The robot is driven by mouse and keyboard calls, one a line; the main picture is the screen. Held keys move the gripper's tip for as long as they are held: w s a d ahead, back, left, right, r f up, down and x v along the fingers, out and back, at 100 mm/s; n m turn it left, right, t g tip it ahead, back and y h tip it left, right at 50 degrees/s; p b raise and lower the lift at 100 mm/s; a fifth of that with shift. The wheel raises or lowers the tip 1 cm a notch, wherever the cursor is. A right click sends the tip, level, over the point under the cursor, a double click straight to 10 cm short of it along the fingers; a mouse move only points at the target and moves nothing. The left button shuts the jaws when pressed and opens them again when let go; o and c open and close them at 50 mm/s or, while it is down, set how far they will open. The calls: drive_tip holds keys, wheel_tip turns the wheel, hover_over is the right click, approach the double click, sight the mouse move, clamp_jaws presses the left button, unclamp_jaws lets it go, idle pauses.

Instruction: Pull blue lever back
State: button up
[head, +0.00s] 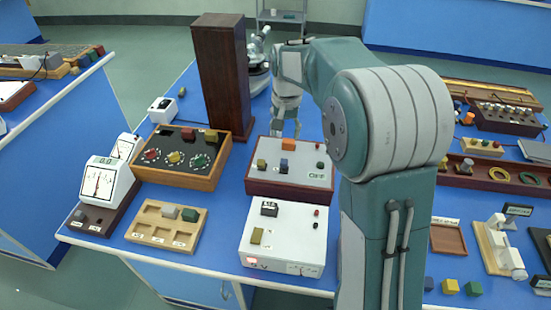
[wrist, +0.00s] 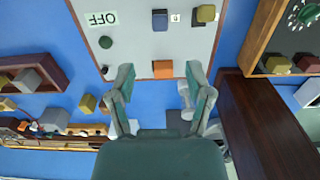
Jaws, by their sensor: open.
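The blue lever (head: 284,166) is a small dark blue block standing up from a grey-topped panel with a dark red frame (head: 290,187). It also shows in the wrist view (wrist: 160,20), with a yellow block (wrist: 206,13) beside it. My gripper (head: 286,131) is open and empty near the panel's far edge, behind an orange block (head: 289,144). In the wrist view my gripper (wrist: 162,84) has its two fingers spread, and the orange block (wrist: 162,69) shows just past the gap between them. The blue lever is well clear of the fingers.
A tall dark wooden block (head: 224,80) stands left of my gripper. A dial box (head: 180,158) is left of the panel; a white box (head: 285,240) is in front.

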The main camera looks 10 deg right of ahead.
sight(284, 160)
wheel_tip(284, 160, down, 11)
drive_tip(key=shift+a+r, duration=0.1)
drive_tip(key=shift+r, duration=0.1)
idle(0.3)
clamp_jaws()
